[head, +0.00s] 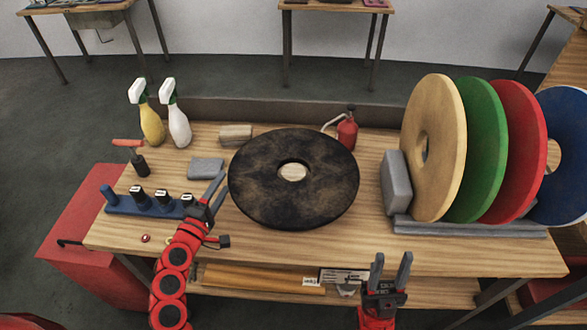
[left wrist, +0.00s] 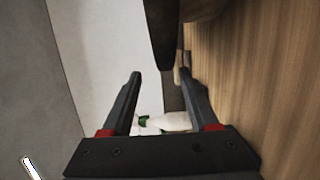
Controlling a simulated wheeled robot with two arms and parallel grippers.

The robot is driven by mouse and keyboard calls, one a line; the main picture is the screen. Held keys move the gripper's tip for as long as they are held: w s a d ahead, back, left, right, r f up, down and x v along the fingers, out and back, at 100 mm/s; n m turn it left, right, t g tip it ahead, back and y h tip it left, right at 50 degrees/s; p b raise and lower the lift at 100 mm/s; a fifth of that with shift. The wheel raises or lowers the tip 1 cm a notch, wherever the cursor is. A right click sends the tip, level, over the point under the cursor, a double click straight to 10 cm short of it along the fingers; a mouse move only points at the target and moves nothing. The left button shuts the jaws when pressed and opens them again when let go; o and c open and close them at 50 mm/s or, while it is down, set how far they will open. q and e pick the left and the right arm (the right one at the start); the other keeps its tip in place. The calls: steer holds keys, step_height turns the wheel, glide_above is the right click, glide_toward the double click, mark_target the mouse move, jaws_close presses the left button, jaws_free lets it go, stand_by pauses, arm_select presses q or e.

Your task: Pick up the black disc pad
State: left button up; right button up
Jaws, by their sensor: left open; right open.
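The black disc pad (head: 260,205) is a large, dark, mottled ring lying about flat at the middle of the wooden table. A pale round thing shows in its centre hole. My left gripper (head: 219,184) is open and empty, close to the disc's left edge. In the left wrist view, a dark edge that looks like the disc (left wrist: 162,40) shows just beyond the fingertips of the open left gripper (left wrist: 160,76). I cannot tell whether they touch. My right gripper (head: 391,258) is open and empty at the table's front edge, to the right of the disc.
Yellow (head: 432,130), green (head: 482,140), red (head: 520,150) and blue (head: 570,120) discs stand upright in a grey rack (head: 470,230) at right. Two spray bottles (head: 178,125), a grey block (head: 206,168), a blue holder (head: 150,205) and a red bottle (head: 347,132) surround the disc.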

mark_target(229, 175)
arm_select(q)
steer(key=x, duration=0.3)
steer(key=f+x, duration=0.1)
steer(key=x, duration=0.1)
steer(key=shift+w+a, duration=0.1)
steer(key=shift+w, duration=0.1)
steer(key=shift+c, duration=0.3)
jaws_close()
